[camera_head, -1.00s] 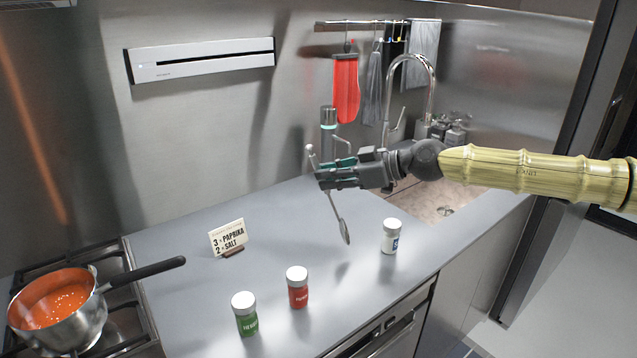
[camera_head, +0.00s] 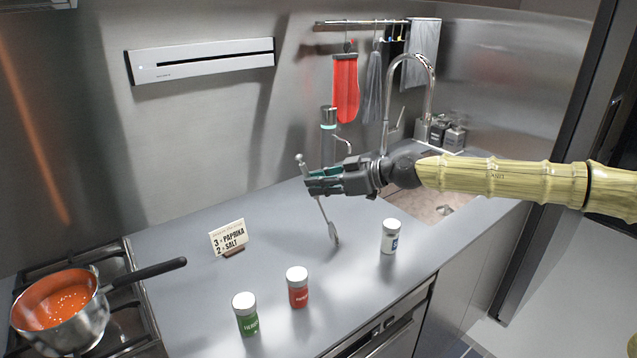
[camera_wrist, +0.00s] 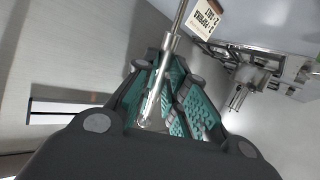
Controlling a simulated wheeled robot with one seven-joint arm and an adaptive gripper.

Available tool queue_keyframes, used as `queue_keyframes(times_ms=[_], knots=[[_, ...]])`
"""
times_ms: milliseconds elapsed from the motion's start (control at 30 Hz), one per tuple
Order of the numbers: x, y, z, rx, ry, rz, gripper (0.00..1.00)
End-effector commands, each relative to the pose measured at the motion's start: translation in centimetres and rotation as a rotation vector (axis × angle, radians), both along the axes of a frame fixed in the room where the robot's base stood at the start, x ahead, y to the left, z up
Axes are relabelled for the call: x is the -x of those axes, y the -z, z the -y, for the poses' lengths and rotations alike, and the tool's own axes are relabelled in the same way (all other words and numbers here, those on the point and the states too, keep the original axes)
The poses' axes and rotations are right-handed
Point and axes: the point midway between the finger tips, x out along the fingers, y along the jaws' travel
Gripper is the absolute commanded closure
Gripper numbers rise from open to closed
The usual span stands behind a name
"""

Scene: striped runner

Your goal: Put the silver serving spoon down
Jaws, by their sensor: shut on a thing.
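The silver serving spoon (camera_head: 332,233) is in my gripper (camera_head: 308,182), which is shut around its handle. The spoon is tilted, its knobbed handle end above the fingers and its bowl pointing down over the grey counter (camera_head: 200,300). Whether the bowl touches the counter I cannot tell. In the wrist view, the handle (camera_wrist: 160,85) runs between the teal-padded fingers (camera_wrist: 165,95).
A white-capped salt jar (camera_head: 390,237) stands right of the spoon. A red jar (camera_head: 297,288) and a green jar (camera_head: 245,315) stand nearer the front. A recipe card (camera_head: 229,238) stands left. A pot (camera_head: 80,318) of red sauce is on the stove. The sink (camera_head: 425,205) lies behind right.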

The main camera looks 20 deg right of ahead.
Motion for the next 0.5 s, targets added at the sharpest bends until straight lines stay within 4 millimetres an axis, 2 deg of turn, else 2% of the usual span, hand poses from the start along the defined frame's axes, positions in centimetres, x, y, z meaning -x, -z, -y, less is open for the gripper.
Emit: queue_keyframes(times_ms=[433,467,500], knots=[[0.01,0.52,0.0,-0.001,0.0,-0.001,1.0],[0.02,0.43,0.0,-0.001,0.0,-0.001,0.81],[0.01,0.42,0.0,-0.001,0.0,-0.001,0.74]])
